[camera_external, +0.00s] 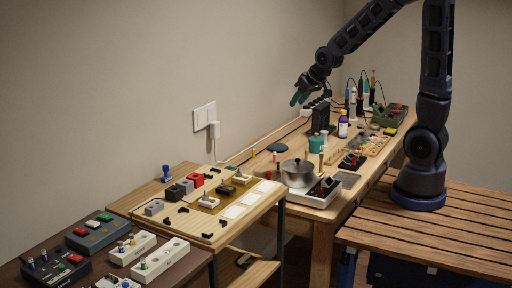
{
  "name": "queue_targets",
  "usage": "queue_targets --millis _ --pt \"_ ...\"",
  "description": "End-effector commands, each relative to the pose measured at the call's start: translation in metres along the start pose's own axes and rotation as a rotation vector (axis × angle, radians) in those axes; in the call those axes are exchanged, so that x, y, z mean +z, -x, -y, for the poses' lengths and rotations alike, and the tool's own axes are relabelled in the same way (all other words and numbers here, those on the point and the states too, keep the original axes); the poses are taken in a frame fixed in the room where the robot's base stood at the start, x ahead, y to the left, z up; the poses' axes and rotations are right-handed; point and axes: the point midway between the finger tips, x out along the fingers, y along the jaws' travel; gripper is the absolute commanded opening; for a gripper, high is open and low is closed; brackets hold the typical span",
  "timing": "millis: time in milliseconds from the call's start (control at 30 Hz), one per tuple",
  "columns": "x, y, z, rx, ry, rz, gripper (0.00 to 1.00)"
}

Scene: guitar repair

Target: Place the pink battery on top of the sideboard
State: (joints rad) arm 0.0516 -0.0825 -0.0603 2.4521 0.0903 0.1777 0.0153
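My gripper (299,98) hangs in the air over the back of the long wooden workbench (333,222), its green fingertips pointing down and left. It is too small in view to tell whether the fingers are apart, and I see nothing held. I cannot pick out a pink battery for sure. Several small upright cylinders stand on the white strips (160,259) and dark boxes at the front left; their colours are hard to tell. I cannot tell which piece is the sideboard: a light wooden table (142,199) stands in the middle, and a dark brown table (192,258) at the front left.
A metal pot (297,173) stands near a white scale (316,194). A dark upright block (320,117), a teal jar (315,144) and a purple bottle (343,124) crowd the bench. Several small blocks fill the light table. The slatted surface (440,239) at right is bare around my base.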

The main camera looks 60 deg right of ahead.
Motion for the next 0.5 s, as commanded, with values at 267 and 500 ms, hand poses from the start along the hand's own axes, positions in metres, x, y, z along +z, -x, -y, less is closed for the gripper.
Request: queue_targets --millis 267,500 --pt "-0.009 -0.078 -0.021 0.042 -0.048 -0.049 0.38" --pt "-0.007 -0.141 -0.044 0.086 -0.078 -0.099 0.38"
